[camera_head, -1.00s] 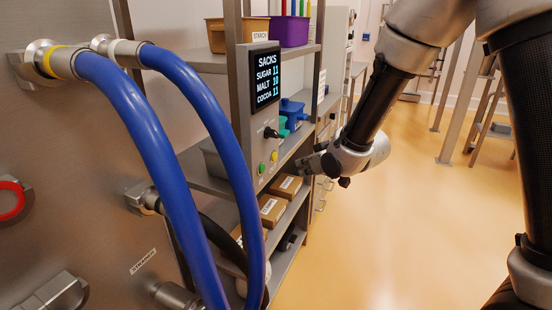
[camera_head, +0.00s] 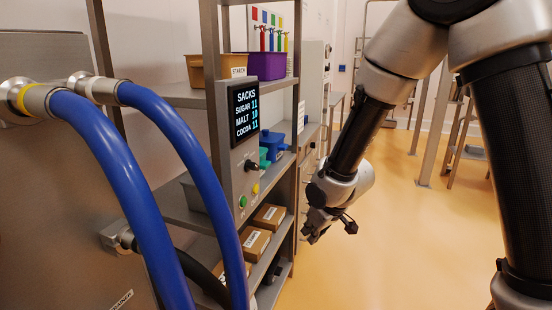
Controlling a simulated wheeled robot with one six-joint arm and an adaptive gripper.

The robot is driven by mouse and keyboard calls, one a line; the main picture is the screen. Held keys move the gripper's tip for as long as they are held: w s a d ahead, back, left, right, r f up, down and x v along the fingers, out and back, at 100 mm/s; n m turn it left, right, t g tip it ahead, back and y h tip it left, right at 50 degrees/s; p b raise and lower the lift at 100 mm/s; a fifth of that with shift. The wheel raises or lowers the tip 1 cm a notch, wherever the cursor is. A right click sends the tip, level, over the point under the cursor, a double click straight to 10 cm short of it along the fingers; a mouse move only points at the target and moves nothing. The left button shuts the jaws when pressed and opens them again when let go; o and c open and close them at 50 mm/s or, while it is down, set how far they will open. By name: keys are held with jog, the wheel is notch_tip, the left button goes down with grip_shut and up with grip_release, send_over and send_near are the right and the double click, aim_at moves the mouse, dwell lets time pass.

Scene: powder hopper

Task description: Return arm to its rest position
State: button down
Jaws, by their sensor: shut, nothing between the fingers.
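My arm comes in from the upper right and bends downward. My gripper (camera_head: 312,236) is at its lower end, over the open floor just right of the shelf rack. It is small and dark here, pointing down and left, with its fingers together and nothing held. It appears clear of the shelves. The control post (camera_head: 244,150) with its screen, a dark knob and green and yellow buttons stands left of the gripper. The screen (camera_head: 244,112) reads SACKS, SUGAR 11, MALT 10, COCOA 11.
Blue hoses (camera_head: 160,165) run down from the metal hopper panel (camera_head: 45,190) at left. The rack holds a tan STARCH bin (camera_head: 212,70), a purple bin (camera_head: 266,65) and cardboard boxes (camera_head: 255,243). The yellow floor (camera_head: 400,245) is clear at right. A metal frame stands farther back.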

jog(key=s+d+r+m+h, duration=0.1)
jog(key=s+d+r+m, duration=0.2)
jog(key=s+d+r, duration=0.8)
jog(key=s+d+r+m+h, duration=0.2)
jog(key=s+d+r+m, duration=0.2)
jog(key=s+d+r, duration=0.7)
jog(key=d, duration=0.5)
jog(key=shift+d+r+m, duration=0.2)
jog(key=shift+d+m, duration=0.1)
